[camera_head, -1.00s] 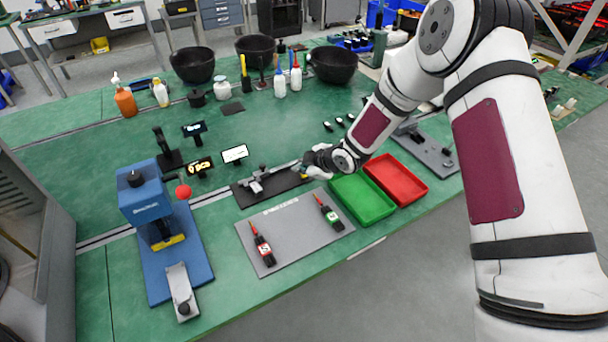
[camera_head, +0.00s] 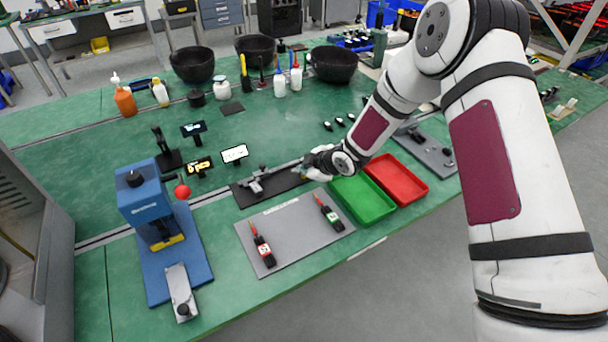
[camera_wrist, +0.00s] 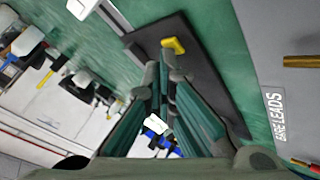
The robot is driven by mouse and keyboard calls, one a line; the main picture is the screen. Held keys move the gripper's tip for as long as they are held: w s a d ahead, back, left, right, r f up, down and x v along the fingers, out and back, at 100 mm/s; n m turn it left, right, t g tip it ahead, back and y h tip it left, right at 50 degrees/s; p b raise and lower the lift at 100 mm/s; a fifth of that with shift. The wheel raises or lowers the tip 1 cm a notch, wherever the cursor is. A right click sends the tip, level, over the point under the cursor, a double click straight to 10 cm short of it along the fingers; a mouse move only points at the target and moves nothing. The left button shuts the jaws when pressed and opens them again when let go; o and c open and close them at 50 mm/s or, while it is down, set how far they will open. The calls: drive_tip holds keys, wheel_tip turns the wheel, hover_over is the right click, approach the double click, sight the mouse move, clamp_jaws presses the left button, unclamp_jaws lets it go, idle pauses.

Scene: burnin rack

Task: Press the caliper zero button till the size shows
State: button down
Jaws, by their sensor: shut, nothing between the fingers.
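The grey caliper (camera_head: 258,183) lies on a black mat (camera_head: 287,186) near the middle of the green bench. Its zero button is too small to make out. My gripper (camera_head: 306,168) is at the right end of the mat, to the right of the caliper's head. In the wrist view my gripper (camera_wrist: 166,72) has its fingers together and empty, over the black mat (camera_wrist: 207,82). A yellow piece (camera_wrist: 174,45) shows on the mat just beyond the fingertips. A pale metal part at the top left edge may be the caliper; I cannot tell.
Small displays, one with a white screen (camera_head: 234,153) and one with yellow marks (camera_head: 199,167), stand behind the mat. A green tray (camera_head: 362,203) and a red tray (camera_head: 397,180) are to the right. A grey lead mat (camera_head: 292,236) lies in front; a blue press (camera_head: 145,198) stands left.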

sight(302, 177)
drive_tip(key=shift+r, duration=0.85)
drive_tip(key=shift+r+p, duration=0.45)
drive_tip(key=shift+r, duration=2.05)
